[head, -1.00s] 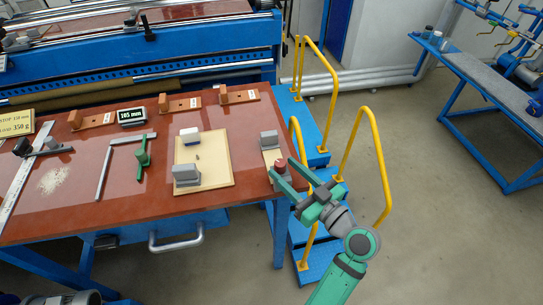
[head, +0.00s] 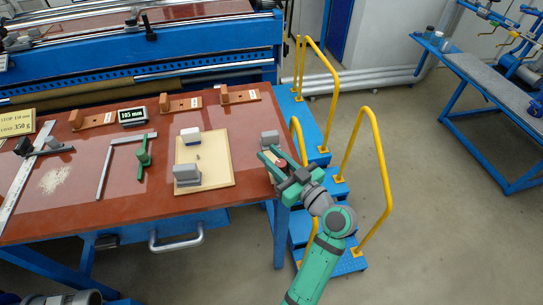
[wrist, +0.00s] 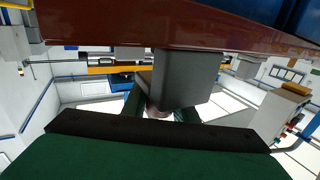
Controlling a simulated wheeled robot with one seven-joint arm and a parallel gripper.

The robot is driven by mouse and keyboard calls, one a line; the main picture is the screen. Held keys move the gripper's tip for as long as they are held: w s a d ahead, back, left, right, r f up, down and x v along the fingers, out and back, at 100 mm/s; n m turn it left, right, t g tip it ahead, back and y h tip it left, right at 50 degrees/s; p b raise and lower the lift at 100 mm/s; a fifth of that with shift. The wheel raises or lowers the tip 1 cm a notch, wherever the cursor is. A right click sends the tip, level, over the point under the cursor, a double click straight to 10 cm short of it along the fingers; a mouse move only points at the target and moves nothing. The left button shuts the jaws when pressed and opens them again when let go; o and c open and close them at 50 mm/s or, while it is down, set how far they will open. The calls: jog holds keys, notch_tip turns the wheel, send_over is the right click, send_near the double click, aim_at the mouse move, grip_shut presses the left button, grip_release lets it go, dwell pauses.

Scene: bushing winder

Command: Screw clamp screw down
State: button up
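The clamp stands at the right edge of the red-brown table (head: 110,185). Its grey block (head: 270,138) shows in the head view, and a grey block (wrist: 182,78) fills the middle of the wrist view below the red-brown edge. The clamp's reddish screw knob (head: 279,158) lies between the green fingers of my gripper (head: 266,152). In the wrist view a pinkish round part (wrist: 156,109) shows between the two fingers, partly hidden by the block and the dark gripper body. I cannot tell whether the fingers press on it.
A beige board (head: 215,172) with two grey-and-white blocks lies left of the clamp. A green-handled tool (head: 143,151) lies farther left. Yellow handrails (head: 377,150) and blue steps (head: 310,140) stand right of the table. Open floor lies beyond them.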

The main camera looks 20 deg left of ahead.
aim_at(283, 161)
jog(key=shift+m+t+h, duration=0.3)
jog(key=shift+t, duration=0.1)
jog(key=m+t, duration=0.1)
jog(key=t+h, duration=0.1)
jog(key=m+t+h, duration=0.1)
jog(key=shift+w+d+m, duration=0.3)
jog(key=shift+w+d, duration=0.05)
jog(key=m+t+h, duration=0.2)
jog(key=h, duration=0.1)
jog(key=d+m+t+h, duration=0.1)
jog(key=shift+w+h, duration=0.35)
jog(key=shift+h, duration=0.05)
jog(key=shift+w+d+m+t+h, duration=0.15)
jog(key=shift+m+t+h, duration=0.15)
jog(key=shift+m+h, duration=0.4)
jog(key=shift+d+m+t+h, duration=0.15)
jog(key=shift+m+t+h, duration=0.25)
jog(key=shift+h, duration=0.5)
jog(key=shift+w+d+m+t+h, duration=0.1)
jog(key=shift+d+m+t+h, duration=0.1)
jog(key=shift+m+h, duration=0.55)
jog(key=shift+d+m+h, duration=0.2)
jog(key=shift+m+h, duration=0.4)
jog(key=shift+h, duration=0.3)
jog(key=shift+d+m+h, duration=0.2)
jog(key=shift+m+h, duration=0.35)
jog(key=shift+h, duration=0.3)
jog(key=shift+d+m+h, duration=0.1)
jog(key=shift+m+h, duration=0.2)
jog(key=shift+h, duration=0.2)
